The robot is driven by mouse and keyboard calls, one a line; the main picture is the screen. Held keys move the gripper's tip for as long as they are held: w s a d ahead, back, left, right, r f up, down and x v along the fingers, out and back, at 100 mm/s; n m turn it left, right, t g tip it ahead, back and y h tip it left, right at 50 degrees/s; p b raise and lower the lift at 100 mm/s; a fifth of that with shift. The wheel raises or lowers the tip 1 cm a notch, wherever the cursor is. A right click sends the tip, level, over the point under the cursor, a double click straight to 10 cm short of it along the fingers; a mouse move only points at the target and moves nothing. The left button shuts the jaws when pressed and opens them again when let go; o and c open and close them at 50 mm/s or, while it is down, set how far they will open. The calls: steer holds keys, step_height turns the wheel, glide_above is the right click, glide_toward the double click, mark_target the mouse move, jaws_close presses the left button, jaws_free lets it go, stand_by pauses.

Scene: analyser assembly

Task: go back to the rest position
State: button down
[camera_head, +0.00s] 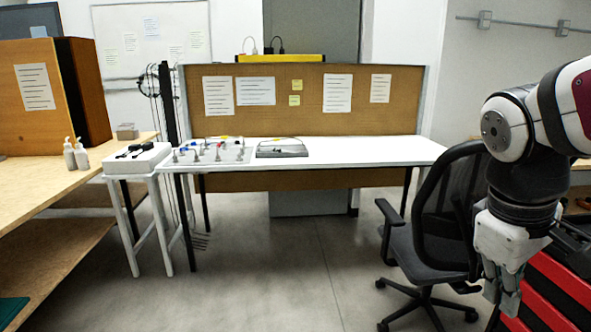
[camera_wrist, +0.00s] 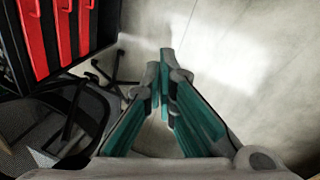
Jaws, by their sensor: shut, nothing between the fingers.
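My gripper (camera_head: 503,290) hangs at the right edge of the head view, pointing down, in front of the red tool cabinet and beside the office chair. In the wrist view my gripper (camera_wrist: 166,85) shows its teal-padded fingers meeting at the tips, with nothing between them. Below the fingertips is bare grey floor. My arm comes in from the upper right of the head view.
An office chair (camera_head: 432,255) stands close to my gripper; its mesh back also shows in the wrist view (camera_wrist: 45,125). A red cabinet (camera_head: 560,275) is at the lower right. A white table (camera_head: 360,150) stands further back. The floor (camera_head: 280,270) in the middle is clear.

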steer(key=s+a+f+m+y, duration=0.35)
steer(key=s+a, duration=0.65)
steer(key=s, duration=0.4)
step_height(320, 180, up, 20)
steer(key=t+p, duration=0.3)
steer(key=p, duration=1.4)
steer(key=shift+h, duration=0.35)
steer(key=shift+f, duration=0.1)
